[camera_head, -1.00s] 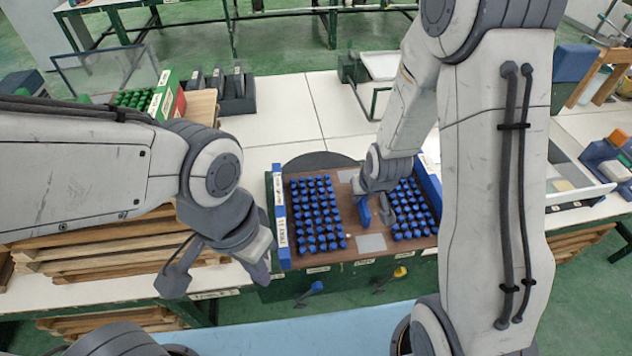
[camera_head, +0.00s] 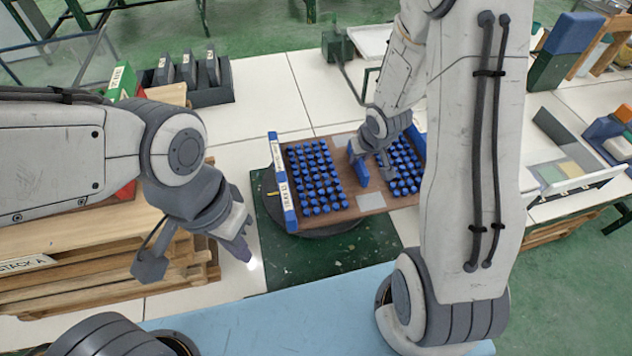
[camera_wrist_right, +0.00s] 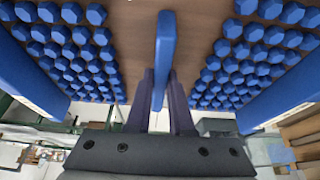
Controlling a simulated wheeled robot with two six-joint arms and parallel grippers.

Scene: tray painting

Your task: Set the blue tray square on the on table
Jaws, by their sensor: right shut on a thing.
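The blue tray (camera_head: 350,204) has a brown board, blue end walls and two blocks of blue pegs. It is over the dark round turntable (camera_head: 325,233), whose near rim and left side show. The tray is turned a little relative to the table; I cannot tell whether it touches the turntable. My right gripper (camera_head: 366,168) is shut on the tray's middle blue handle (camera_wrist_right: 165,55). My right arm hides the tray's right end. My left gripper (camera_head: 243,243) is left of the tray, apart from it; its finger gap is unclear.
A dark rack (camera_head: 192,82) of grey blocks stands at the back left. Wooden pallets (camera_head: 100,260) lie at the left. The white table (camera_head: 275,95) behind the tray is clear.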

